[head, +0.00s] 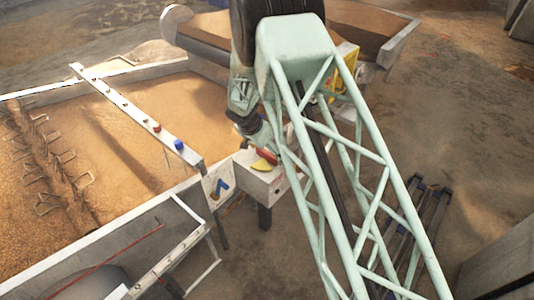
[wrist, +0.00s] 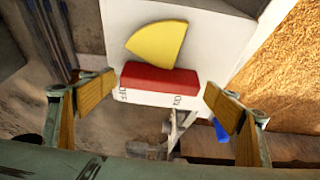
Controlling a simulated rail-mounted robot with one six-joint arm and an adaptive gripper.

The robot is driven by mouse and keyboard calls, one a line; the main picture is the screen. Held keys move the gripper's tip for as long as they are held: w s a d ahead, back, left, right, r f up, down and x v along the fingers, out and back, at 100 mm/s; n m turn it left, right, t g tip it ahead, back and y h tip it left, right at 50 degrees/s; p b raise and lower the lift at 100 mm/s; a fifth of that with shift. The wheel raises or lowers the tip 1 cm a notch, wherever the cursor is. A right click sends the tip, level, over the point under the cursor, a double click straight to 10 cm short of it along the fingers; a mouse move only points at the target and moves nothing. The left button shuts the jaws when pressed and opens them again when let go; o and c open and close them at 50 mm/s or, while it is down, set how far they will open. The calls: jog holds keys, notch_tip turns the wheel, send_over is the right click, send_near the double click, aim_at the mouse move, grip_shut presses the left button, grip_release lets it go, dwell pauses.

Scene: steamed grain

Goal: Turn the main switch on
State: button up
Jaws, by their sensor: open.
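The main switch has a red handle (wrist: 160,80) and a yellow quarter-disc (wrist: 157,44) on a white box (wrist: 115,15). In the head view the yellow part (head: 263,167) and red handle (head: 266,156) show on the box top (head: 247,179), close to my gripper (head: 258,143). My gripper (wrist: 161,90) is open, with one wood-coloured finger left and one right of the handle. Both fingers look clear of it.
A long trough of brown grain (head: 120,130) lies left of the box, crossed by a pale bar (head: 130,112) with small knobs and a blue knob (head: 179,145). A second grain container (head: 365,35) stands behind.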

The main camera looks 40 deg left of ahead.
dwell(0.3)
jog(key=c, duration=1.2)
jog(key=shift+o, duration=0.2)
